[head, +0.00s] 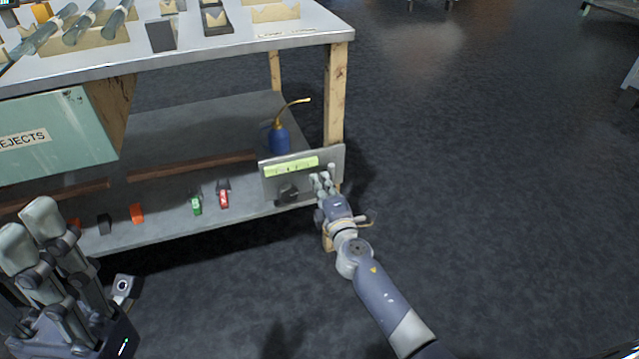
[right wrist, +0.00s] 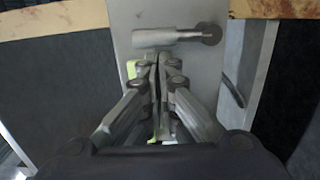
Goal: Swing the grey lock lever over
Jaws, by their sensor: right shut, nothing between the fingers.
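The grey lock lever (right wrist: 160,38) shows in the right wrist view as a short grey bar on a metal panel. It lies roughly level, with a round dark pivot (right wrist: 211,33) at its right end. In the head view the panel (head: 268,184) is fixed at the shelf's right end, by the table leg. My right gripper (head: 321,180) is in front of the panel's right part. In the right wrist view my right gripper (right wrist: 157,68) is shut and empty, its tips just below the lever in the picture. My left gripper (head: 28,226) is at the lower left, away from the panel.
The panel carries a yellow-green strip (head: 291,167) and a dark knob (head: 289,192). A blue oil can (head: 280,138) stands on the shelf behind it. Red and green clips (head: 223,199) lie on the shelf. A green rejects bin (head: 60,135) hangs left. The floor to the right is clear.

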